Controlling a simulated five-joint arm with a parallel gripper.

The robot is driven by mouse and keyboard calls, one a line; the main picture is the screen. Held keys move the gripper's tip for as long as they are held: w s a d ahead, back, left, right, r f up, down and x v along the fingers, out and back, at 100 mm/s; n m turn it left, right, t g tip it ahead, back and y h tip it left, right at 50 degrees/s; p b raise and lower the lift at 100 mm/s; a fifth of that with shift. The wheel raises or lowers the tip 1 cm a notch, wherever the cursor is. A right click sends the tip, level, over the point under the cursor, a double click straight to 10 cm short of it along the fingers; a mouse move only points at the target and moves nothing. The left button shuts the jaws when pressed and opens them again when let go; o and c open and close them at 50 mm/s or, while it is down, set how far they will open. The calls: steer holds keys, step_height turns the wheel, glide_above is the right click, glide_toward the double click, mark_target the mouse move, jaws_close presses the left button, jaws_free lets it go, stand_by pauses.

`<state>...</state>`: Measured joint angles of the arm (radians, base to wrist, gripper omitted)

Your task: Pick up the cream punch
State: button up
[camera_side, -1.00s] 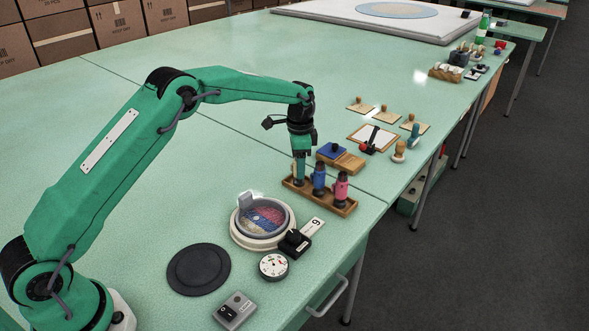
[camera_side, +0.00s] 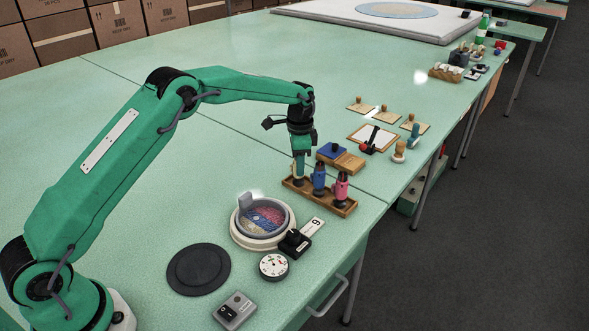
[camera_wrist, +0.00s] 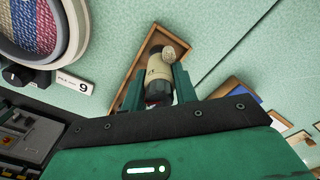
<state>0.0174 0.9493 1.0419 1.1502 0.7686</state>
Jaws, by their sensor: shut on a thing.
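The cream punch (camera_wrist: 160,76) stands between my gripper's two green fingers in the wrist view, its rounded pale end pointing up the picture. In the side view the cream punch (camera_side: 295,171) is at the left end of the wooden rack (camera_side: 326,201), mostly hidden by my gripper (camera_side: 300,173). My gripper (camera_wrist: 159,92) is shut on it from both sides. The punch is still at the rack; I cannot tell whether its base touches it. The rack's rim (camera_wrist: 133,68) also shows in the wrist view.
A blue punch (camera_side: 319,179) and a pink punch (camera_side: 341,187) stand close to the right in the rack. A blue pad on a wooden block (camera_side: 345,160) lies behind. A round dish (camera_side: 263,217) and a black disc (camera_side: 198,269) are in front. The table at left is clear.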

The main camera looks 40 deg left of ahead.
steer(key=shift+r, duration=0.1)
steer(key=shift+r, duration=0.8)
steer(key=r, duration=0.2)
steer(key=shift+s+d+r, duration=0.15)
steer(key=shift+d+r, duration=0.15)
steer(key=shift+r, duration=0.1)
steer(key=s+d+r, duration=0.6)
steer(key=d, duration=0.3)
steer(key=shift+d+r, duration=0.15)
steer(key=shift+r, duration=0.1)
steer(key=o, duration=0.4)
steer(key=c, duration=0.3)
